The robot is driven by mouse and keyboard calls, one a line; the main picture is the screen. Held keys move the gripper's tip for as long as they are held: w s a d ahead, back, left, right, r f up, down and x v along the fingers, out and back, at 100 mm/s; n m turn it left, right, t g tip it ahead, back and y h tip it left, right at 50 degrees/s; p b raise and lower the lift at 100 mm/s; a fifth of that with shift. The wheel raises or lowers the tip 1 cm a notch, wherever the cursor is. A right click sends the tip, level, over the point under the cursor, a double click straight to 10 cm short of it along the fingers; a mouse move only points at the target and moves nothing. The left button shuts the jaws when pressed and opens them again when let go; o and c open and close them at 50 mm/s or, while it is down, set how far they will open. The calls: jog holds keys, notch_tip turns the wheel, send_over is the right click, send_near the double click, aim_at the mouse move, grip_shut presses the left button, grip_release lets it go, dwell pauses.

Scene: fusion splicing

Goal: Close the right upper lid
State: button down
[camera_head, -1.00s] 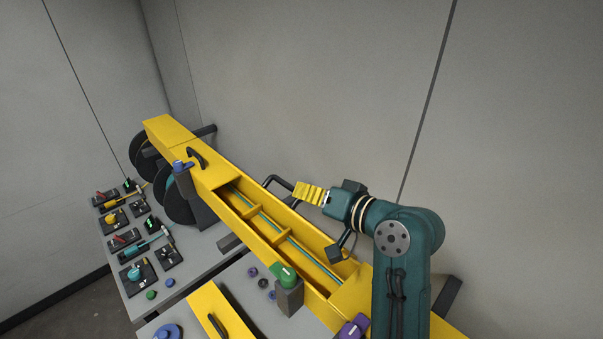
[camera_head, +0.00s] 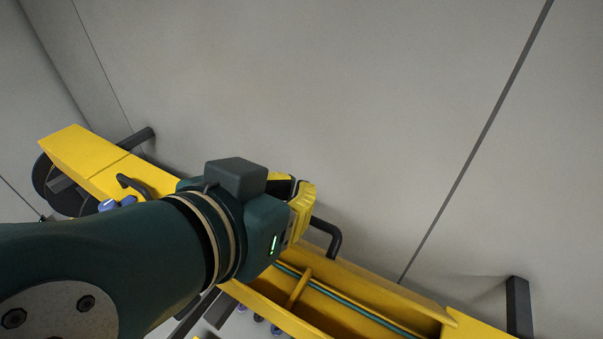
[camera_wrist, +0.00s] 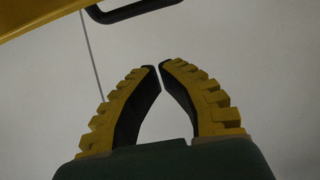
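The long yellow trough (camera_head: 300,322) is open on top, with a teal cable (camera_head: 355,312) running inside. A black bent handle (camera_head: 334,240), likely the right upper lid's, sticks out behind the trough's back wall; the lid panel is not clearly visible in the head view. In the wrist view, the handle (camera_wrist: 135,12) crosses the top beside a yellow edge (camera_wrist: 35,14). My gripper (camera_head: 303,196) is above the back wall, just left of the handle in the head view. Its yellow ribbed fingers (camera_wrist: 160,66) nearly meet at the tips, with nothing between them and apart from the handle.
A yellow cover (camera_head: 95,165) with a black handle (camera_head: 132,184) lies over the left end of the trough. A dark reel (camera_head: 62,190) stands at far left. A dark post (camera_head: 519,305) rises at the right, behind the trough. Free space lies above the trough, before the grey wall.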

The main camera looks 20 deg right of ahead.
jog(key=shift+s+d, duration=0.1)
jog(key=s+d+p+x, duration=0.1)
jog(key=p+x, duration=0.1)
jog(key=x, duration=0.8)
jog(key=a, duration=0.1)
jog(key=s+a, duration=0.1)
jog(key=s+a+f, duration=0.1)
jog(key=shift+a+f+p, duration=0.15)
jog(key=shift+a+p, duration=0.25)
jog(key=shift+f+h+b, duration=0.1)
jog(key=shift+h+b, duration=0.2)
jog(key=shift+b, duration=0.05)
